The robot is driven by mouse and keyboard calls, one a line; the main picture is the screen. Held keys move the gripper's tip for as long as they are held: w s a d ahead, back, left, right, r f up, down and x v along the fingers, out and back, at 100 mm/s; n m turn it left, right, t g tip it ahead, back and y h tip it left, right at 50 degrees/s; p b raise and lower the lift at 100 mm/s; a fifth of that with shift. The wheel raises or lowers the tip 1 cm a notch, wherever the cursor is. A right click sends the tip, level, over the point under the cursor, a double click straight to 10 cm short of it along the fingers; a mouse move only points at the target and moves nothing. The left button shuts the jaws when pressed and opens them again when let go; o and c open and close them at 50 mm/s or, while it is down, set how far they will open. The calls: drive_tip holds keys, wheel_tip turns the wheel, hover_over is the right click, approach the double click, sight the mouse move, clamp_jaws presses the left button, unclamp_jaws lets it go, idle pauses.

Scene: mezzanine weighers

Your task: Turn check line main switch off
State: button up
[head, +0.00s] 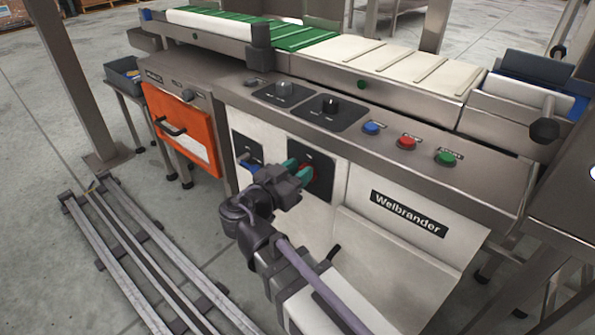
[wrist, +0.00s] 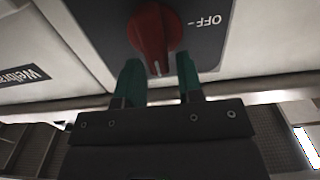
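The main switch is a red rotary knob (wrist: 151,30) on a dark plate (wrist: 205,45) in the wrist view. OFF is printed on the plate to the knob's right, upside down in the picture. A pale mark on the knob points down in the picture. In the head view the red knob (head: 307,174) is mostly hidden behind my gripper (head: 298,168). My gripper (wrist: 159,61) is open, with its green fingers apart and nothing held. The fingertips are close to the knob's lower end in the wrist view; I cannot tell whether they touch it.
A smaller dark plate with a blue handle (head: 247,163) is just left of the switch. Two black dials (head: 330,105) and blue, red (head: 405,143) and green buttons line the sloped top panel. An orange-framed door (head: 184,130) with a handle stands left. Floor rails (head: 130,255) run at lower left.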

clamp_jaws()
idle(0.3)
drive_tip(key=n, duration=0.3)
drive_tip(key=shift+w+a+f+n, duration=0.15)
drive_tip(key=shift+w+a+n, duration=0.15)
drive_tip(key=shift+a+n, duration=0.1)
drive_tip(key=n+b, duration=0.1)
drive_tip(key=n, duration=0.3)
drive_tip(key=f+n, duration=0.1)
drive_tip(key=n, duration=0.4)
drive_tip(key=w+a+f+n+b, duration=0.1)
drive_tip(key=n, duration=0.4)
drive_tip(key=shift+f+b, duration=0.2)
drive_tip(key=shift+b, duration=0.1)
